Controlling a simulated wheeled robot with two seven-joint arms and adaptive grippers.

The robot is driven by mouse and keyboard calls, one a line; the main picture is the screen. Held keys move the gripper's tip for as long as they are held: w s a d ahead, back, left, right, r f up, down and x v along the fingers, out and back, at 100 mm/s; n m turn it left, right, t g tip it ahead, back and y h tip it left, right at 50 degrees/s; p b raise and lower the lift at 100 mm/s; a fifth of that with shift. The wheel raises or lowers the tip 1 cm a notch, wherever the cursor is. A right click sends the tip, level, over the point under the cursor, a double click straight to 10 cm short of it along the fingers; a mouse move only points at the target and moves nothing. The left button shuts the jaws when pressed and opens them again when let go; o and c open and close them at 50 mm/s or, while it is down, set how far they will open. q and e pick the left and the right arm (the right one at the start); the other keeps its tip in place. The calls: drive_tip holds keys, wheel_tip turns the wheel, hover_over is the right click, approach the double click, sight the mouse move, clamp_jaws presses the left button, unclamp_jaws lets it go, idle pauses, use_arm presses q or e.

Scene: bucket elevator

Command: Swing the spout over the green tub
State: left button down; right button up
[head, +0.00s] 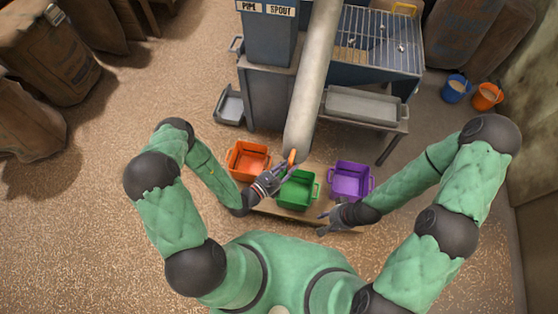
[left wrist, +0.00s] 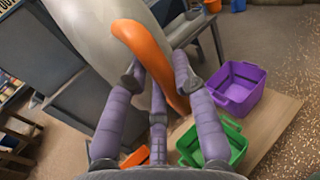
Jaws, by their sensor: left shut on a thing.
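The spout (head: 308,95) is a long pale pipe hanging down from the machine, with an orange handle (head: 292,156) at its lower end. My left gripper (head: 287,168) is shut on this handle; in the left wrist view its purple fingers (left wrist: 160,78) close around the orange strip (left wrist: 150,48). The green tub (head: 298,204) stands between the orange tub (head: 236,171) and the purple tub (head: 350,196). The spout's lower end shows just behind the green tub's left side; its mouth is hidden. My right gripper (head: 321,223) is open and empty, low at the right of the green tub.
The tubs stand on a low wooden board (head: 270,212). A metal tray (head: 365,105) on a bench is to the right of the spout, with a wire grid (head: 380,40) behind. Blue (head: 455,90) and orange (head: 487,97) buckets stand far right. Sacks (head: 60,55) are at far left.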

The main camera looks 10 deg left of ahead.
use_arm(q)
drive_tip(key=shift+d, duration=1.3)
drive_tip(key=c, duration=1)
unclamp_jaws()
drive_tip(key=shift+a, duration=0.1)
drive_tip(key=v, duration=1.2)
